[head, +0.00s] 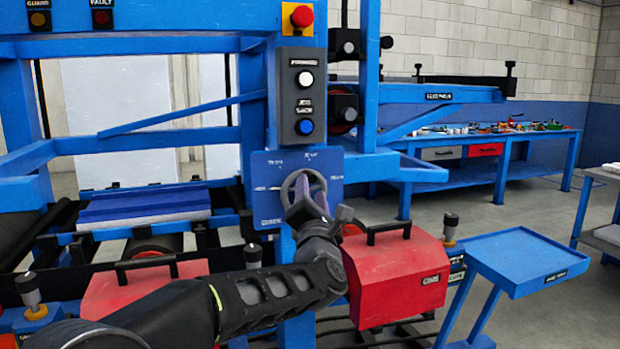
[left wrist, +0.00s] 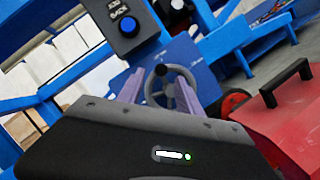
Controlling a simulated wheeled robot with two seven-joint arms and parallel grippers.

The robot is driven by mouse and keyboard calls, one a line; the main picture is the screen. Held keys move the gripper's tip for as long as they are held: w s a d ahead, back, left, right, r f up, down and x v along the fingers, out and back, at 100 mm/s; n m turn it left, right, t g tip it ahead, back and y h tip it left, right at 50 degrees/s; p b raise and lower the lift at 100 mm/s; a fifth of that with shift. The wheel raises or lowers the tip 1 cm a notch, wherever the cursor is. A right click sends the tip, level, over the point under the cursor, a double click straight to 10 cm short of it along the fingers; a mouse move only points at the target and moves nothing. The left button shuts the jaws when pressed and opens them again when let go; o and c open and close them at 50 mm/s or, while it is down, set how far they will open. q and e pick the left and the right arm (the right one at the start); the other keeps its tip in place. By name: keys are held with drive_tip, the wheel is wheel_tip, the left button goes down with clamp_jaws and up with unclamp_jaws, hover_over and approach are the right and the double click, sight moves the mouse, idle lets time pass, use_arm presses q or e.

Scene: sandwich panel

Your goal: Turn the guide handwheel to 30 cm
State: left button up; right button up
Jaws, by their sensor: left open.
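The guide handwheel (head: 290,187) is a small grey wheel on a blue dial plate (head: 265,208) with white marks and labels, fixed to the machine's blue post. The marks are too small to read. My left gripper (head: 306,183) is in front of the wheel and hides part of it in the head view. In the left wrist view the fingers of my left gripper (left wrist: 160,88) stand apart, with the handwheel (left wrist: 178,98) showing between and beyond them. A dark knob shows on the wheel's upper left. I cannot tell whether the fingers touch the wheel. My right gripper is not in view.
Above the plate is a control box (head: 303,95) with a white and a blue button, topped by a red stop button (head: 301,16). A red guard box (head: 397,275) with a black handle sits below right. A blue side table (head: 528,257) stands further right.

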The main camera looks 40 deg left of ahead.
sight(310, 182)
use_arm(q)
drive_tip(key=p+x, duration=0.1)
drive_tip(key=x, duration=0.5)
drive_tip(key=shift+w+a, duration=0.15)
drive_tip(key=shift+w, duration=0.05)
clamp_jaws()
idle(0.4)
